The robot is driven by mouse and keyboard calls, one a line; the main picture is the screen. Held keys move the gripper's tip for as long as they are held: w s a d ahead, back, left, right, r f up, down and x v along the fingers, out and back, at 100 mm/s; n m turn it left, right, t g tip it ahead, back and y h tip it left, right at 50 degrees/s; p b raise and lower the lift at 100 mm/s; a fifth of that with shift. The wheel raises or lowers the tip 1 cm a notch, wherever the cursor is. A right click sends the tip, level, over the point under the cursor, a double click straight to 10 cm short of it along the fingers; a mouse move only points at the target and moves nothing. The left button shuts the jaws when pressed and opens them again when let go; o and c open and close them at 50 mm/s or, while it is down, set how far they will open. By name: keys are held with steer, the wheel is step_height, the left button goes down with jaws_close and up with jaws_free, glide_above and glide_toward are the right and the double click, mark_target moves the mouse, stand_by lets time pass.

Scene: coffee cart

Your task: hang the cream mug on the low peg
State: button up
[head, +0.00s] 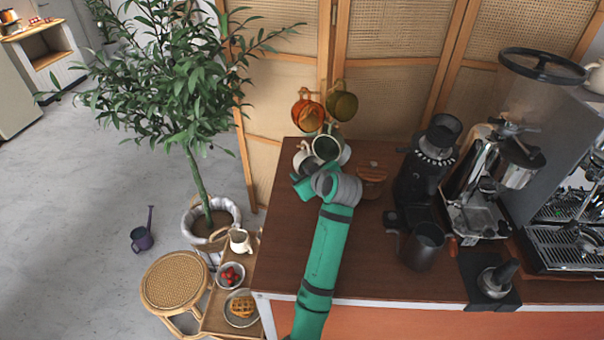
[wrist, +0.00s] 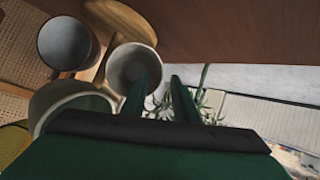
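The cream mug (head: 304,156) is at the lower left of the cluster of hanging mugs. In the wrist view the cream mug (wrist: 126,66) has its mouth towards the camera. My gripper (head: 301,182) is just below it in the head view. In the wrist view my gripper (wrist: 162,84) has its fingers apart, the left one overlapping the mug's mouth and the right one outside its rim. A gap shows between the fingers, and any contact is unclear. The low peg is hidden behind the mugs and my gripper.
A mug with a dark green inside (head: 326,147) hangs close to the right. A grey-blue mug (wrist: 68,43) is close by in the wrist view. A black grinder (head: 428,165) stands on the brown counter (head: 285,255).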

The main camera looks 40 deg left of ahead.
steer(key=v, duration=1)
steer(key=shift+d+r, duration=0.2)
steer(key=shift+d, duration=0.1)
